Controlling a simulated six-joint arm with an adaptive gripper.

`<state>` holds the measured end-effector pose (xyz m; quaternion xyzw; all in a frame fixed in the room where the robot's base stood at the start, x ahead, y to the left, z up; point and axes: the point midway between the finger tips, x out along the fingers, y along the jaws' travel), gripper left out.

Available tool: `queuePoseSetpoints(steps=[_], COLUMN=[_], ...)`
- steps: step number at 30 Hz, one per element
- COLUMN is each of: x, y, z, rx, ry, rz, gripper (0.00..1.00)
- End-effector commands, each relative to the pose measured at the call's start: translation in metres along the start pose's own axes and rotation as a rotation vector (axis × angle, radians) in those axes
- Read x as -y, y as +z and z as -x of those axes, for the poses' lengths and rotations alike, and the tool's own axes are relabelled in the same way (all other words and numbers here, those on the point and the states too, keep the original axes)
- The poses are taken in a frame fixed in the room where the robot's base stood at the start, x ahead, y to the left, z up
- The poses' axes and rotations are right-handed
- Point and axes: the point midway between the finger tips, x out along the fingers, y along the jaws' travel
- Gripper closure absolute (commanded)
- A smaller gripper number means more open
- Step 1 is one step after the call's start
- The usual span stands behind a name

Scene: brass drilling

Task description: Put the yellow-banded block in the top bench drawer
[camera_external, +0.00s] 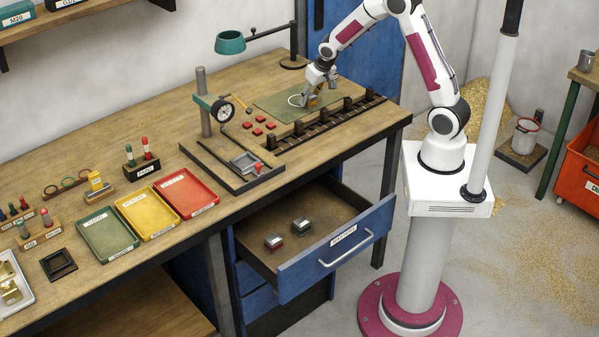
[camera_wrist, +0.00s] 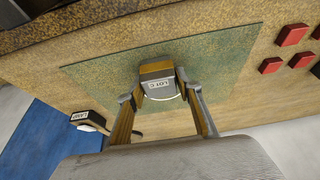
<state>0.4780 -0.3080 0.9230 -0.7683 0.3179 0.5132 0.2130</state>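Whether the block still touches the mat is unclear. In the external view my gripper (camera_external: 311,98) is low over the mat at the back right of the bench, largely hiding the block. The top bench drawer (camera_external: 336,249) is pulled open.
A slotted dark rail (camera_external: 320,124) runs between mat and bench edge. Several red squares (camera_external: 259,131) and a dial gauge stand (camera_external: 203,110) are left of the mat. A lamp (camera_external: 230,42) stands behind. Another labelled piece (camera_wrist: 88,121) lies near my gripper. The drawer has free floor.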

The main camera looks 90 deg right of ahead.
Motion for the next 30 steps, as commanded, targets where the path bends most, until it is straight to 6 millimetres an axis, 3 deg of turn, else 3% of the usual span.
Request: queuePoseSetpoints(steps=[1, 3, 17, 30], x=[0.0, 0.0, 0.0, 0.0], y=[0.0, 0.0, -0.004, -0.023], z=[0.0, 0.0, 0.006, 0.052], rx=[0.0, 0.0, -0.005, -0.007], ry=[0.0, 0.0, -0.001, -0.001], rz=[0.0, 0.0, 0.0, -0.001], gripper=[0.82, 1.0, 1.0, 1.0])
